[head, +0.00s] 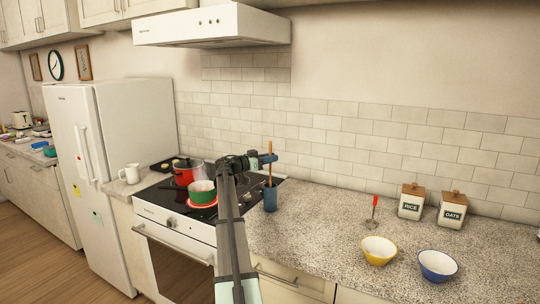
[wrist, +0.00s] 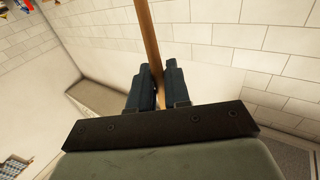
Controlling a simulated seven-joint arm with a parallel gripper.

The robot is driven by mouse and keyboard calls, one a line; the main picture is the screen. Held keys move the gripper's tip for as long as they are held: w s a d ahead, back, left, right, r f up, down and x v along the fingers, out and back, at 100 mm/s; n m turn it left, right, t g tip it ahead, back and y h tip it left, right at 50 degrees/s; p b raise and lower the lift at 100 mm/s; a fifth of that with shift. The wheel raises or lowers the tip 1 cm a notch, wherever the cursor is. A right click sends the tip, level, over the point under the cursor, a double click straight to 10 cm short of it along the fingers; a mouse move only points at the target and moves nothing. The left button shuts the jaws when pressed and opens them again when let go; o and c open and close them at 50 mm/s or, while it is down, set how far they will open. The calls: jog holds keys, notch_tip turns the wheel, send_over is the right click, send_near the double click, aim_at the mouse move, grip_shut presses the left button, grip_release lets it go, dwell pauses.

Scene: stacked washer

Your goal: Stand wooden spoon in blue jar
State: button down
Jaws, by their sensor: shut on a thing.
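The wooden spoon (head: 270,148) stands upright in the head view, a thin brown handle. My gripper (head: 268,158) is shut on its handle above the blue jar. The blue jar (head: 271,196) stands on the counter just right of the stove. The spoon's lower end meets the jar's mouth; I cannot tell how deep inside it is. In the wrist view, the dark fingers (wrist: 156,85) close around the spoon handle (wrist: 148,38), which runs up and slightly left past the fingertips. The jar does not show in the wrist view.
Left of the jar, the stove holds a red pot (head: 187,171) and a green pot (head: 202,192). To the right stand a red-handled utensil (head: 374,207), a yellow bowl (head: 378,251), a blue bowl (head: 437,266) and canisters (head: 411,203). The counter (head: 320,225) between is clear.

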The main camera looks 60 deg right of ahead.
jog(key=shift+f, duration=2.1)
jog(key=c, duration=1)
grip_release()
jog(key=v, duration=1.3)
jog(key=shift+w+a, duration=0.2)
jog(key=shift+a, duration=0.15)
jog(key=shift+f, duration=0.1)
